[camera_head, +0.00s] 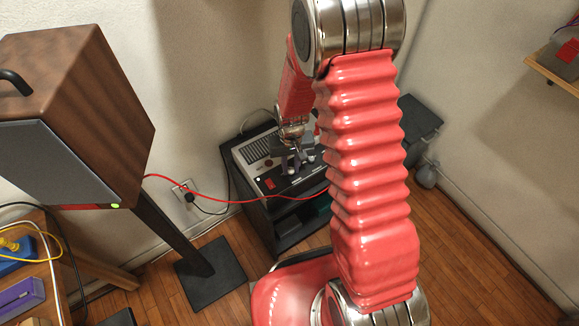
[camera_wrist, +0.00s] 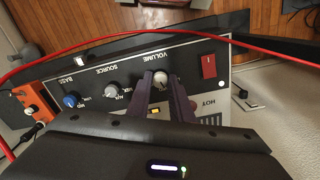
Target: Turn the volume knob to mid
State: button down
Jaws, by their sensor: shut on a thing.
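The volume knob (camera_wrist: 160,80) is a small pale round knob beside the printed word VOLUME on the front panel (camera_wrist: 190,65) of a grey and black audio unit. The unit (camera_head: 248,153) also shows in the head view, on a dark stand. My gripper (camera_wrist: 160,78) has its two dark fingers on either side of the volume knob and is shut on it. The knob's pointer is too small to read.
A source knob (camera_wrist: 112,90), a blue bass knob (camera_wrist: 71,100) and a red switch (camera_wrist: 209,66) share the panel. A red cable (camera_head: 245,201) runs across in front of the unit. A wooden speaker (camera_head: 105,95) stands at left. Wooden floor (camera_head: 455,245) is clear at right.

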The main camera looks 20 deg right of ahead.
aim_at(291, 170)
jog(key=shift+s+f+m, duration=0.1)
jog(key=shift+s+m, duration=0.1)
jog(key=shift+m, duration=0.5)
jog(key=shift+s+f+m, duration=0.1)
jog(key=shift+s+m, duration=0.1)
jog(key=shift+m, duration=0.5)
jog(key=c, duration=1.9)
grip_release()
jog(key=shift+c, duration=0.2)
jog(key=o, duration=0.4)
jog(key=shift+w+r, duration=0.15)
jog(key=shift+w, duration=0.05)
jog(key=shift+c, duration=0.2)
notch_tip(291, 170, up, 14)
